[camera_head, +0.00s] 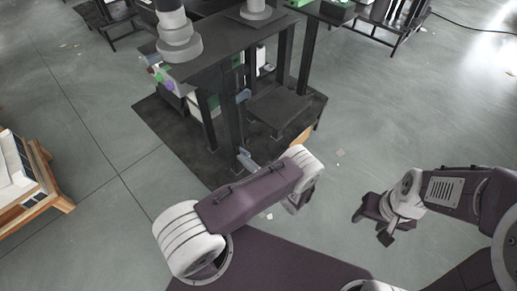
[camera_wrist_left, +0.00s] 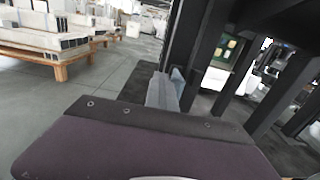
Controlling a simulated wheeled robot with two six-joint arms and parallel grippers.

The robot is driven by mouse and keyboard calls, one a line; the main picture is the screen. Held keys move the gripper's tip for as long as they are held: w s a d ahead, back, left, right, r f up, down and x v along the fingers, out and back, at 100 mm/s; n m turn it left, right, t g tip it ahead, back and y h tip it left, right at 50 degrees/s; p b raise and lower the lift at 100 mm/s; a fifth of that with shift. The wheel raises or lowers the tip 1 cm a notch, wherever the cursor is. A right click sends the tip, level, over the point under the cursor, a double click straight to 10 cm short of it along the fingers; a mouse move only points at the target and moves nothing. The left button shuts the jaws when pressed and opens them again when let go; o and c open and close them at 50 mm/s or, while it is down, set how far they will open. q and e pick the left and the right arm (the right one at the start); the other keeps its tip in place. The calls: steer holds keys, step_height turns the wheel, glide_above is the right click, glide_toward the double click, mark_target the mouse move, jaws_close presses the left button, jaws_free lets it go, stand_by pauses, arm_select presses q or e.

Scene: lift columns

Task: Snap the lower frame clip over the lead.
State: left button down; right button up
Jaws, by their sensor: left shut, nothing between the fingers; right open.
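The lower frame clip (camera_head: 248,160) is a blue-grey piece low on a dark frame leg; it stands out from the leg. In the left wrist view the clip (camera_wrist_left: 162,92) shows as two upright grey pieces just beyond my left gripper (camera_wrist_left: 160,122). That gripper is shut and empty, its purple and dark body filling the lower picture; no contact with the clip can be made out. In the head view it is mostly hidden by my left wrist. My right gripper (camera_head: 372,226) is open and empty above the floor, right of the frame. I cannot make out the lead.
A second blue-grey clip (camera_head: 243,95) sits higher on the leg. The dark frame (camera_head: 222,68) stands on a black mat (camera_head: 160,113), with a low dark step (camera_head: 280,108) inside it. A wooden pallet (camera_head: 50,200) is at the left. Open floor surrounds the mat.

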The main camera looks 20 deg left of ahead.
arm_select(q)
steer(key=shift+w+d+b, duration=0.2)
steer(key=shift+w+b, duration=0.15)
steer(key=shift+w, duration=0.25)
steer(key=shift+w+f, duration=0.1)
steer(key=shift+w, duration=0.2)
steer(key=shift+w+d+b, duration=0.1)
steer(key=shift+w+b, duration=0.2)
steer(key=shift+b, duration=0.1)
steer(key=shift+b+v, duration=0.35)
steer(key=shift+v, duration=2)
steer(key=w+b, duration=0.1)
steer(key=w+d+b, duration=0.1)
steer(key=shift+w, duration=0.35)
steer(key=shift+a, duration=0.1)
